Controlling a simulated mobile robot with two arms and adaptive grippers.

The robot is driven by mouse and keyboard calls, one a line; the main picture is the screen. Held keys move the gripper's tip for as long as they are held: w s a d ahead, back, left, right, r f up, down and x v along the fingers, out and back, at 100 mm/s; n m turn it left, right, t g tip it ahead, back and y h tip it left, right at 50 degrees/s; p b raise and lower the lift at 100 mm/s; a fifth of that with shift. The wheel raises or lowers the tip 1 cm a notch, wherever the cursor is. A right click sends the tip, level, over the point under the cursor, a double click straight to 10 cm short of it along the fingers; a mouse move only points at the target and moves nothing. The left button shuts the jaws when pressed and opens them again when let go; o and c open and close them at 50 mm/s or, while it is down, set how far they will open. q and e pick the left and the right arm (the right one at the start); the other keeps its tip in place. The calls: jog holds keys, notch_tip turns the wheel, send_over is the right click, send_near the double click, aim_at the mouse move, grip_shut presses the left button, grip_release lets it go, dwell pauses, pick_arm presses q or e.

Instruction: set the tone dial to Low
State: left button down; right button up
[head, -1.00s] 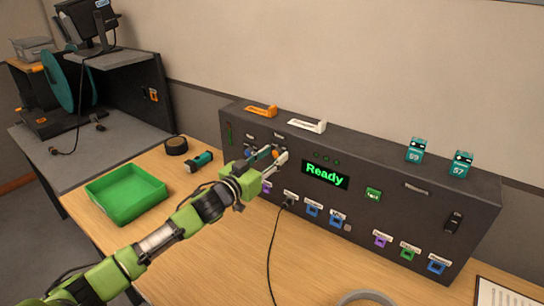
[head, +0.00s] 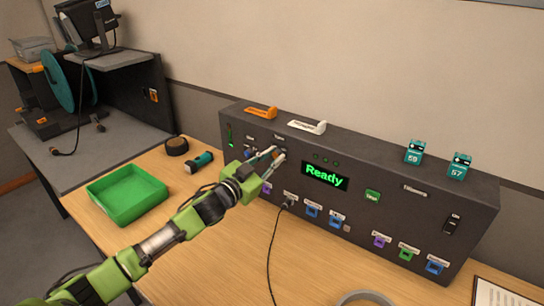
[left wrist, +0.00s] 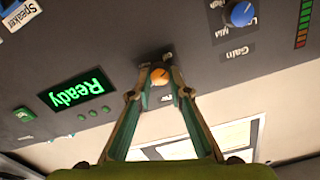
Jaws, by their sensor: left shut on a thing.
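The tone dial is a small orange knob (left wrist: 160,75) on the dark panel. In the left wrist view, which looks upside down, it sits between my fingertips. In the head view it shows only as an orange bit (head: 274,149) under the Tone label. My left gripper (head: 276,156) reaches in from the left and is shut on the dial; its two long fingers also show in the left wrist view (left wrist: 160,80). The fingers partly cover the dial's markings, and I cannot read its setting. My right gripper is in neither view.
A blue Gain dial (left wrist: 241,14) sits beside the tone dial. The green Ready display (head: 325,176) is right of my gripper. A black cable (head: 272,245) hangs from the panel's front. A green tray (head: 128,212) and a torch (head: 199,162) lie on the table at left.

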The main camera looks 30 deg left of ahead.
pick_arm(q)
jog(key=m, duration=0.3)
jog(key=shift+m+p, duration=0.3)
jog(key=shift+m, duration=0.1)
jog(key=m, duration=0.3)
jog(key=shift+m, duration=0.3)
jog(key=m, duration=0.4)
jog(key=shift+d+f+p, duration=0.1)
jog(key=shift+p, duration=0.2)
jog(key=shift+m, duration=1.3)
jog(key=shift+f, duration=0.1)
jog(key=c, duration=1.9)
grip_release()
